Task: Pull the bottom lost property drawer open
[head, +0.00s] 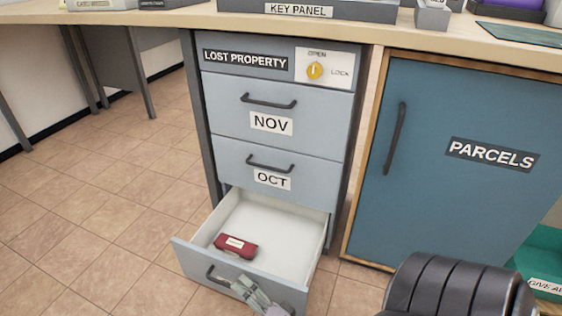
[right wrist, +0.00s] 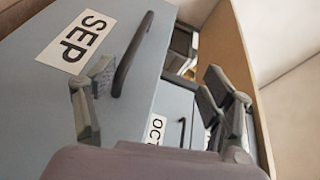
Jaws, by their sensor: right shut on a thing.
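The bottom lost property drawer (head: 185,258) is pulled well out of the grey cabinet; its white inside shows. Its front, labelled SEP, fills the left of the right wrist view (right wrist: 60,100). Its dark bar handle (head: 212,274) also shows in the right wrist view (right wrist: 130,55). A dark red case (head: 236,245) lies inside the drawer. My left gripper is not in view.
The NOV drawer (head: 280,125) and OCT drawer (head: 240,165) above are shut. The yellow lock knob (head: 315,71) is near the OPEN mark. A blue PARCELS door (head: 430,200) stands shut at right. Tiled floor (head: 110,200) is clear to the left.

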